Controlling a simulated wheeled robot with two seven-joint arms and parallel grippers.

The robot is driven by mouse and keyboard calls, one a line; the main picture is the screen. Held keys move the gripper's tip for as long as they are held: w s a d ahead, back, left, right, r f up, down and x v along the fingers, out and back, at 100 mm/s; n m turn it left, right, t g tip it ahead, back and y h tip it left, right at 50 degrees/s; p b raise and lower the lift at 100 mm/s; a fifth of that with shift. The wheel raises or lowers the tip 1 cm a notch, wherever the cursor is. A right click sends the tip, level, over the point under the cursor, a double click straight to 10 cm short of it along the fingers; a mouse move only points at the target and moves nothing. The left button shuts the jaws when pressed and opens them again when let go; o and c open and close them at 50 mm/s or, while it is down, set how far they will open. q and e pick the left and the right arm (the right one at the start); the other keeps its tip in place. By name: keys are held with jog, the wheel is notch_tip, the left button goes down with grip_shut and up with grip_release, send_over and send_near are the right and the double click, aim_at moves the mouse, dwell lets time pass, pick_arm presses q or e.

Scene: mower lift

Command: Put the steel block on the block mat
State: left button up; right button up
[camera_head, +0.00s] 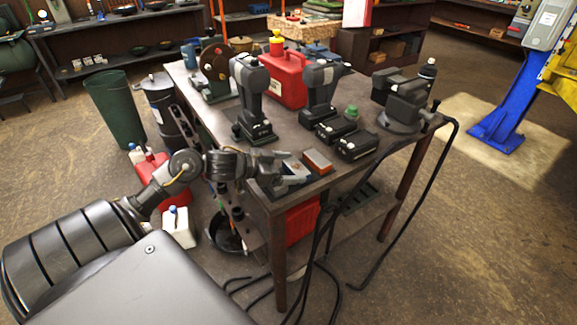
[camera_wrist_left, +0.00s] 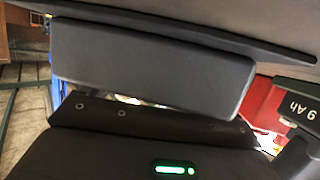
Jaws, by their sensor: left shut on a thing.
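My left gripper (camera_head: 288,171) reaches in from the left, low over the near corner of the workbench. It is shut on a light grey piece, which looks like the steel block (camera_head: 296,178); the fingers hide part of it. A dark mat, probably the block mat (camera_head: 263,190), shows under and beside the gripper. I cannot tell whether the block touches it. In the left wrist view a dark grey slab fills the middle, and I cannot make out the block clearly. My right gripper is not in view.
Black batteries (camera_head: 356,145), cordless drills (camera_head: 250,95), a red canister (camera_head: 286,78) and a vise (camera_head: 404,105) stand farther back. Black cables hang off the bench's right side.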

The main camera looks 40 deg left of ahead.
pick_arm(q)
jog(key=shift+f, duration=0.1)
jog(key=o, duration=1.1)
jog(key=v, duration=1.1)
jog(key=shift+d, duration=0.15)
jog(key=shift+s+a+r, duration=0.25)
jog(key=shift+s+r, duration=0.1)
jog(key=shift+s, duration=0.1)
jog(key=shift+f, duration=0.1)
